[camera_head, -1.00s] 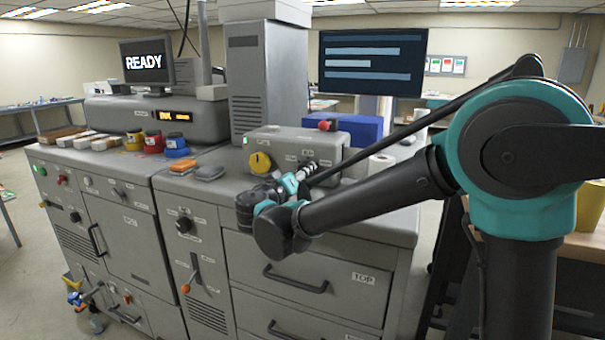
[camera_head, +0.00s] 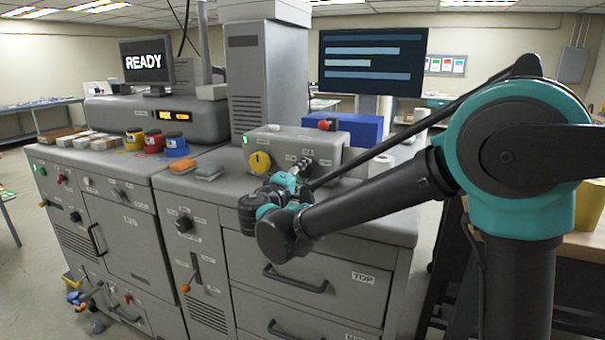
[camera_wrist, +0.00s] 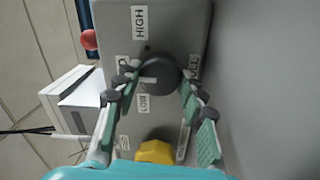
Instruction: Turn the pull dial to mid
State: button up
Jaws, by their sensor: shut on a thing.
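The pull dial (camera_wrist: 160,72) is a dark round knob on the face of a grey control box (camera_head: 272,142). In the wrist view a HIGH label (camera_wrist: 139,22) is above it, a LOW label (camera_wrist: 143,103) below, and a PULL label (camera_wrist: 194,67) at its right. Another label at its left is mostly hidden by a finger. My gripper (camera_wrist: 159,77) has its fingers on both sides of the dial and is shut on it. In the head view my gripper (camera_head: 302,167) is at the box's front. The dial's pointer is not visible.
A yellow knob (camera_wrist: 155,151) sits close to the dial, also in the head view (camera_head: 260,162). A blue box (camera_head: 357,128) stands behind. Orange and grey blocks (camera_head: 184,166) lie left on the counter.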

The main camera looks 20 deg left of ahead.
dwell(0.4)
jog(key=o, duration=1.2)
jog(key=shift+c, duration=0.2)
